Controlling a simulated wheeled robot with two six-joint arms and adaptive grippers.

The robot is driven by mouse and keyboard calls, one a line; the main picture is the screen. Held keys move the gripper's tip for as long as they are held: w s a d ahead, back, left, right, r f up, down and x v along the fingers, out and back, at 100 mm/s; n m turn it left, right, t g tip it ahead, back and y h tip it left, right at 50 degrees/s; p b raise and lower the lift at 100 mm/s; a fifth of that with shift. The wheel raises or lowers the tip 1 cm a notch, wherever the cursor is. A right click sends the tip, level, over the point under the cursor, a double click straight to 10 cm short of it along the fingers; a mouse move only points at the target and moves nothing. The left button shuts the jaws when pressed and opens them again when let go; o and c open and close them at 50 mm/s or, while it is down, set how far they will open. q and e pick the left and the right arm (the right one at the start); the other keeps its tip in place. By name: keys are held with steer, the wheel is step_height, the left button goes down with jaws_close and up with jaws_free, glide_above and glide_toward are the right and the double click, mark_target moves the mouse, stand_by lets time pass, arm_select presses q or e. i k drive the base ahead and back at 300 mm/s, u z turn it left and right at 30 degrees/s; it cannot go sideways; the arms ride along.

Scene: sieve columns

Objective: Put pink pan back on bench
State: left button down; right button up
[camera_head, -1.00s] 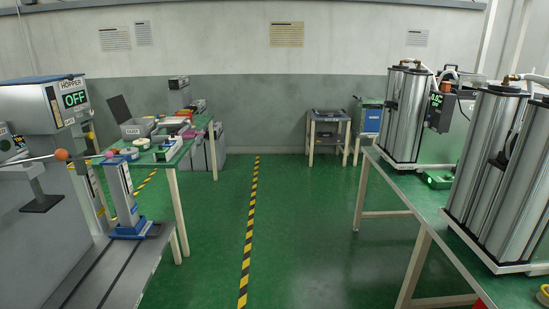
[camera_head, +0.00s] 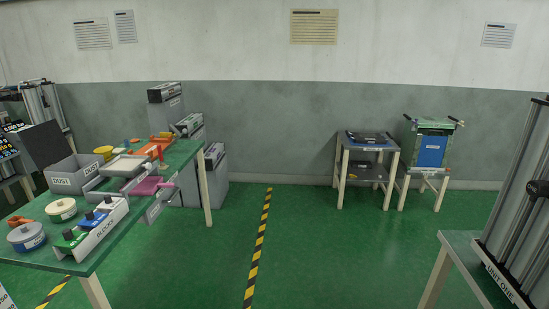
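A pink pan (camera_head: 150,186) shows on the left, at the right edge of the green-topped bench (camera_head: 40,209). It sits in or on a grey holder beside a pale square pan (camera_head: 123,165) that lies just behind it. I cannot tell exactly how the pink pan is supported. Neither of my grippers shows in the head view.
The bench also bears a grey dust box (camera_head: 75,174), round tins (camera_head: 27,237) and a block with knobs (camera_head: 100,229). A steel column unit (camera_head: 512,215) stands on a table at the right. The green floor between (camera_head: 330,250) is clear, with a striped line (camera_head: 258,245).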

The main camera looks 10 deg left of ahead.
mark_target(149, 184)
steer(key=i, duration=3.25)
steer(key=u, duration=0.35)
